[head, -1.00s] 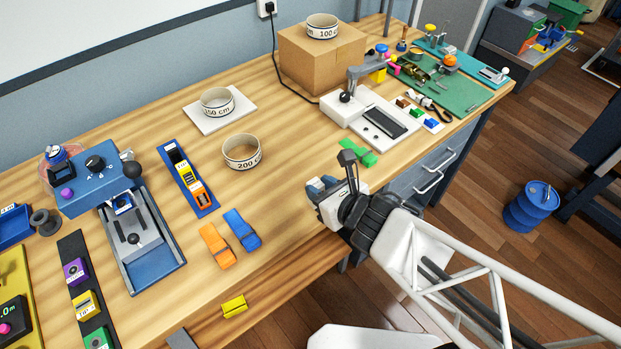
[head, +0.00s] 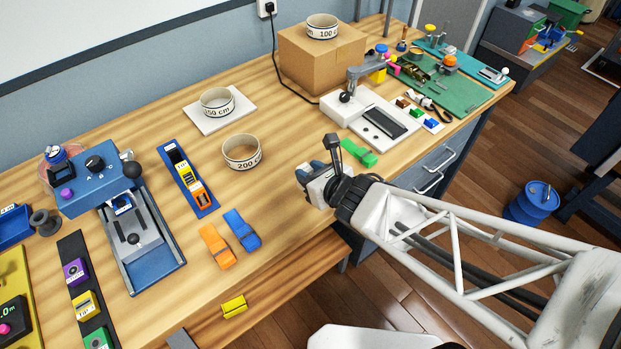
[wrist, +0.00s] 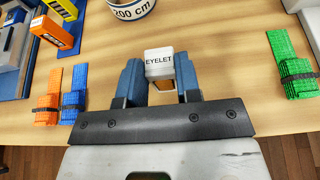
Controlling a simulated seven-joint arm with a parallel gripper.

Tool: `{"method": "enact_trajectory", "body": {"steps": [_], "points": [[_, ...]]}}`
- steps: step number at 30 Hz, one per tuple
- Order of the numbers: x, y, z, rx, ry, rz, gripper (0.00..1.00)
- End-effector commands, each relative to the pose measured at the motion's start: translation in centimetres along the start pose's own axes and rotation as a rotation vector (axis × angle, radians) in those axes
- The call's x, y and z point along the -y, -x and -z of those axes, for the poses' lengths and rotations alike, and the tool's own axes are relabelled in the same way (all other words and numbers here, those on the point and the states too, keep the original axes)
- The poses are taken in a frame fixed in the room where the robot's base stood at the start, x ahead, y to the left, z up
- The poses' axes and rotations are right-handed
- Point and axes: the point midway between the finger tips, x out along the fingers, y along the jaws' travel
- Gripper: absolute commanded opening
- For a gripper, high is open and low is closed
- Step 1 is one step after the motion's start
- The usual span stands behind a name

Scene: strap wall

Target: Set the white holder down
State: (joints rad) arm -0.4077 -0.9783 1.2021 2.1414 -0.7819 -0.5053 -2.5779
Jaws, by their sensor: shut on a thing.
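The white holder (wrist: 159,62), marked EYELET, is between the two blue fingers of my gripper (wrist: 160,82) in the wrist view. My gripper is shut on it. In the head view my gripper (head: 313,182) is over the right front part of the bench, and the holder is mostly hidden there. A blue tray (head: 205,208) stands on the bench to the left of my gripper. It holds a yellow holder (head: 184,172) and an orange holder (head: 198,191).
Bare wood lies between the roll and my gripper.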

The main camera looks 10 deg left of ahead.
Motion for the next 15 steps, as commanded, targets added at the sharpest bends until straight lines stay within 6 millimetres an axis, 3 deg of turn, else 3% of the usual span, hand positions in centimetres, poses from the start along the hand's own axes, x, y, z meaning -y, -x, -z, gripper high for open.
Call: {"method": "enact_trajectory", "body": {"steps": [6, 15], "points": [[0.0, -0.8, 2.0, -0.001, 0.0, 0.001, 0.05], [0.0, -0.9, 2.2, 0.0, 0.0, 0.001, 0.05]]}}
